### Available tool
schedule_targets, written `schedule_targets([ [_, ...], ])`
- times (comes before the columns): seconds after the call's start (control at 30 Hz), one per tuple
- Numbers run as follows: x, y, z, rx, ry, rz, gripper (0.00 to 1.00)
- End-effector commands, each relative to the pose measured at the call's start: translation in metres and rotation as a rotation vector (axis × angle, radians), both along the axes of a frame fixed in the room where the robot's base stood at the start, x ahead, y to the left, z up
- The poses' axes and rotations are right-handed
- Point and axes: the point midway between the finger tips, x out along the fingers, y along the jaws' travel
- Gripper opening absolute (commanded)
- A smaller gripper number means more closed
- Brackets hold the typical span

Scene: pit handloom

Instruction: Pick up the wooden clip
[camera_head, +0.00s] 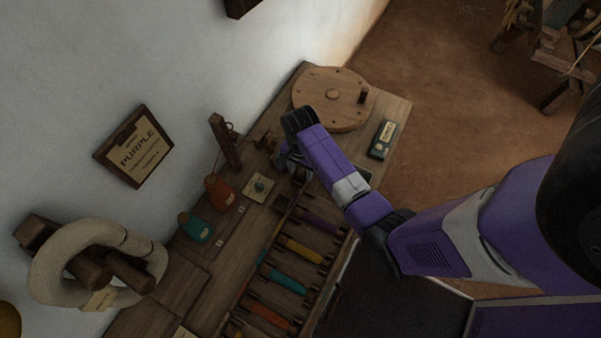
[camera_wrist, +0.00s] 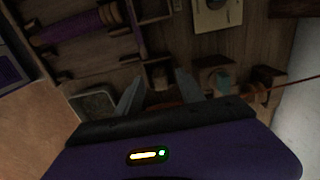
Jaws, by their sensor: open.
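My gripper (camera_wrist: 160,92) is open, with its two pale fingers pointing at the wooden bench top; nothing is clearly held. A dim orange-brown piece, possibly the wooden clip (camera_wrist: 166,104), shows low between the fingers, partly hidden by my gripper body. Small wooden blocks stand just past the fingertips, one (camera_wrist: 158,73) ahead and one (camera_wrist: 212,74) to the right. I cannot tell whether the fingers touch anything. In the head view my gripper (camera_head: 291,161) is over the bench beside the bobbin rack, and the clip cannot be made out there.
A rack of coloured bobbins (camera_head: 289,279) runs along the bench. A round wooden disc (camera_head: 318,83), a small dark box (camera_head: 383,139), a square card (camera_head: 259,187) and a wooden post (camera_head: 225,143) with red cord are near my arm. Orange and teal pouches (camera_head: 195,228) sit by the wall.

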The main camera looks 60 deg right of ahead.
Motion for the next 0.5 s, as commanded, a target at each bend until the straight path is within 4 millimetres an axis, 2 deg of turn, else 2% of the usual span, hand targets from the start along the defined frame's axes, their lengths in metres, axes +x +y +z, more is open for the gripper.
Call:
schedule_targets([
  [0.1, -0.0001, -0.0001, -0.0082, 0.0, 0.0, 0.0, 0.45],
  [0.33, 0.0002, -0.0002, -0.009, -0.001, -0.001, 0.0, 0.45],
  [0.5, 0.0002, -0.0002, -0.0089, -0.001, -0.001, 0.0, 0.12],
])
